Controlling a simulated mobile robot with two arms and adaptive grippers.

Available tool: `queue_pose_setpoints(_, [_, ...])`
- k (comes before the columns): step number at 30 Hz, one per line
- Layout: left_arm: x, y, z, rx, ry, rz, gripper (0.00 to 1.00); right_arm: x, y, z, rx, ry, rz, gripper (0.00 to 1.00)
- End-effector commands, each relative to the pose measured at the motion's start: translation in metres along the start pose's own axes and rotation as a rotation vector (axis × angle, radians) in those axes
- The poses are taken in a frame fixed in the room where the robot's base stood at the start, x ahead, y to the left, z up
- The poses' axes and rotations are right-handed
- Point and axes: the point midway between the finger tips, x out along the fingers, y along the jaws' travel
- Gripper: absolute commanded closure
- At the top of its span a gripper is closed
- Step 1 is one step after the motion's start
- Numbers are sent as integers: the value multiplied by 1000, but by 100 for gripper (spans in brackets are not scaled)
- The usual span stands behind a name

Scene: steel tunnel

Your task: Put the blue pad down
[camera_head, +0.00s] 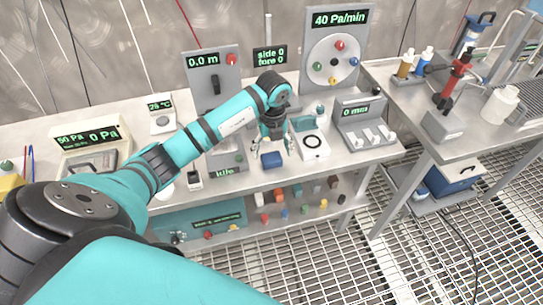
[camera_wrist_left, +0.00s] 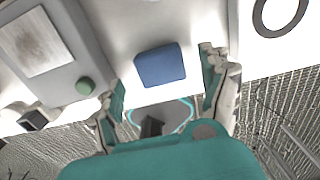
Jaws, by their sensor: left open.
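The blue pad (camera_head: 272,160) lies flat on the steel table top close to its front edge. It also shows in the left wrist view (camera_wrist_left: 160,65), just beyond and between my fingertips. My left gripper (camera_head: 272,152) is open above the pad, one finger to each side. In the left wrist view my left gripper (camera_wrist_left: 163,78) has its teal-padded fingers wide apart, with nothing held between them. A gap to the pad seems to show on both sides. My right gripper is not in view.
A grey box with a green button (camera_wrist_left: 85,86) stands left of the pad. A white plate with a black ring (camera_head: 312,143) lies to the right. A shelf with several small coloured parts (camera_head: 300,205) runs below. A second table (camera_head: 470,140) stands at right.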

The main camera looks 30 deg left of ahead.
Motion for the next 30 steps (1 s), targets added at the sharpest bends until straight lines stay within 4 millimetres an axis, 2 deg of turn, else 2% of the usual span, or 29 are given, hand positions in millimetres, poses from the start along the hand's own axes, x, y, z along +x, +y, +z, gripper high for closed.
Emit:
queue_pose_setpoints(6, [-48,-1,1,0,-5,-3,21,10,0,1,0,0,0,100])
queue_pose_setpoints(12, [-76,0,0,0,-2,-1,21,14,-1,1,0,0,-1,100])
queue_pose_setpoints(18, [-86,0,0,1,0,0,21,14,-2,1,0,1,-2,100])
queue_pose_setpoints(30, [-86,0,0,0,0,0,21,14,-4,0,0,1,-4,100])
